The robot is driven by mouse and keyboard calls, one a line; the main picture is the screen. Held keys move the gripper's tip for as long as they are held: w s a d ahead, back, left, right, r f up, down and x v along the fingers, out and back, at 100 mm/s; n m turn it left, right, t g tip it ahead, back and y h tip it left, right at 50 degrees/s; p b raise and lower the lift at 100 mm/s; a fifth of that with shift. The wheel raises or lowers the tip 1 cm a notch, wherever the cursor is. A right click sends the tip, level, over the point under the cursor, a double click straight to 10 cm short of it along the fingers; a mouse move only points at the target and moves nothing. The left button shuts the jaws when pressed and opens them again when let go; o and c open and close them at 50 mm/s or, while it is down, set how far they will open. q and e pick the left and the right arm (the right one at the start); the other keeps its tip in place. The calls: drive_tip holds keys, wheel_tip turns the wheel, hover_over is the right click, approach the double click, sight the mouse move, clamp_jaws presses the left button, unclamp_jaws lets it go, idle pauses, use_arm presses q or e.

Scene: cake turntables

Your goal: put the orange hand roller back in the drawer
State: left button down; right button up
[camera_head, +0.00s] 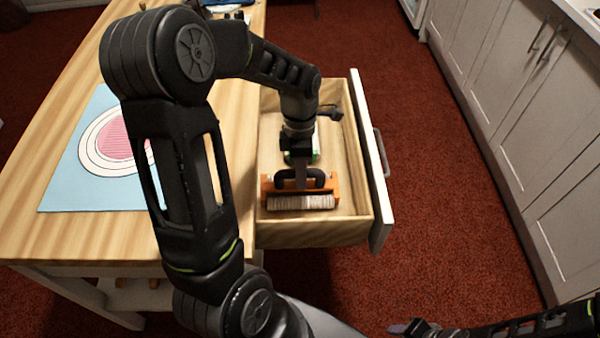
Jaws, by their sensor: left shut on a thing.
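The orange hand roller (268,188) has an orange frame, a dark arched handle and a pale ribbed roller along its near side. It is inside the open wooden drawer (318,233), near the drawer's front-left end in the picture. My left gripper (301,180) reaches down into the drawer and is shut on the roller's dark handle. Whether the roller touches the drawer floor I cannot tell. My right gripper (408,328) is at the bottom edge, low over the floor, and its jaws are too small and cut off to read.
A green-edged object (314,156) lies in the drawer behind the roller, partly hidden by my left gripper. The wooden table (60,220) carries a blue mat (70,185) with a pink and white round pattern. White cabinets (555,140) stand at the right beyond red carpet.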

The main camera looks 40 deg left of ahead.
use_arm(q)
drive_tip(key=c, duration=1.6)
unclamp_jaws()
drive_tip(key=shift+s+f, duration=0.35)
drive_tip(key=shift+f, duration=0.2)
drive_tip(key=shift+c, duration=0.2)
drive_tip(key=shift+o, duration=0.6)
drive_tip(key=shift+w+a+f, duration=0.1)
drive_tip(key=shift+a, duration=0.05)
drive_tip(key=shift+o, duration=1.4)
drive_tip(key=shift+w+r, duration=0.1)
drive_tip(key=shift+r, duration=0.2)
drive_tip(key=shift+r, duration=0.25)
wheel_tip(320, 180, up, 12)
drive_tip(key=w+a+p, duration=0.1)
drive_tip(key=w+p, duration=0.1)
drive_tip(key=shift+a+r, duration=0.2)
drive_tip(key=shift+a, duration=0.05)
